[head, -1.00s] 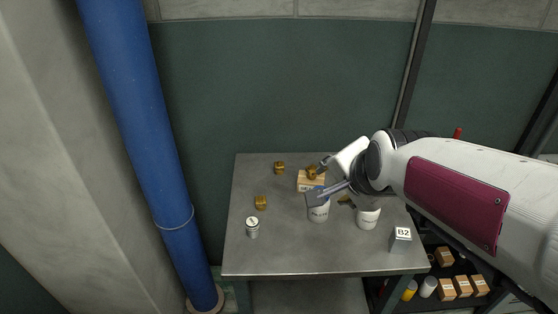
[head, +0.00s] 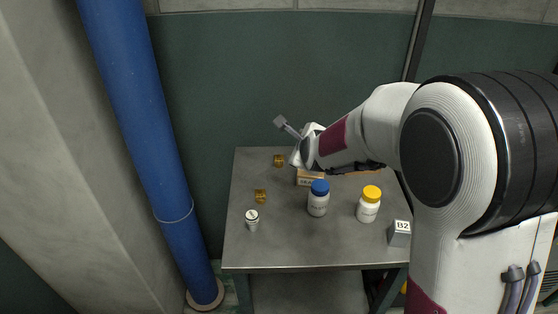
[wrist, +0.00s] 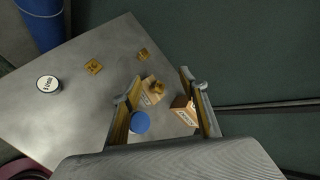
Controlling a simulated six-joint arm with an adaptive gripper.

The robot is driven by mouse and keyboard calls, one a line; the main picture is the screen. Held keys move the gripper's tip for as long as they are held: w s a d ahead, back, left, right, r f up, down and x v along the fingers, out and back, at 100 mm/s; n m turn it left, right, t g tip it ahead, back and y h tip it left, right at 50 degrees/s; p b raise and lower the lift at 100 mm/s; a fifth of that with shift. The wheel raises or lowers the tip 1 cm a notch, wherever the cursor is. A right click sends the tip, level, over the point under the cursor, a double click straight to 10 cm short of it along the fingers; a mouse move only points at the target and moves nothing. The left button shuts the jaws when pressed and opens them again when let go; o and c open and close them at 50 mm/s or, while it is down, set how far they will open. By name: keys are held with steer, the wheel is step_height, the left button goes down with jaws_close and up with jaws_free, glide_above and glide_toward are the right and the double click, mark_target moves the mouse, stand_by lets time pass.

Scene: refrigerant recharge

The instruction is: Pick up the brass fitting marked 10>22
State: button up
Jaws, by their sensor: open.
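Three brass fittings show in the wrist view: one (wrist: 93,66) at the left, one (wrist: 143,54) near the table edge, and one (wrist: 158,89) on a cardboard box. Two show in the head view, one (head: 279,160) at the back and one (head: 261,196) at the left. The one on the box is hidden there behind my arm. I cannot read which is marked 10>22. My gripper (head: 281,122) is raised above the table's back edge. In the wrist view my gripper (wrist: 157,90) is open and empty, its fingers spread either side of the box and fitting.
On the grey table (head: 290,245) stand a blue-capped bottle (head: 318,200), a yellow-capped bottle (head: 369,205), a small white-topped can (head: 252,220) and a grey B2 block (head: 399,234). The cardboard box (head: 311,178) is near the back.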

steer(key=w+a+f+m+t, duration=0.1)
steer(key=w+a+f+m, duration=0.1)
steer(key=w+f+m, duration=0.35)
steer(key=m+t+h, duration=0.1)
steer(key=m, duration=0.5)
glide_toward(279, 158)
steer(key=shift+w+d+f, duration=0.1)
steer(key=shift+w+d, duration=0.1)
steer(key=shift+w, duration=0.25)
steer(key=shift+w+d+f, duration=0.15)
steer(key=shift+w+d, duration=0.05)
steer(key=shift+w, duration=0.25)
steer(key=shift+w+a+f+m+t, duration=0.15)
steer(key=shift+f+m+t, duration=0.25)
steer(key=shift+f+m, duration=0.45)
steer(key=shift+w, duration=0.15)
steer(key=shift+x, duration=1.2)
steer(key=shift+w, duration=0.1)
steer(key=shift+w+a+f, duration=0.15)
steer(key=shift+w+a, duration=0.05)
steer(key=shift+w, duration=0.5)
steer(key=shift+w+a+f, duration=0.15)
steer(key=shift+w+f, duration=0.05)
steer(key=shift+w, duration=0.55)
steer(key=shift+x, duration=1)
steer(key=shift+c, duration=0.4)
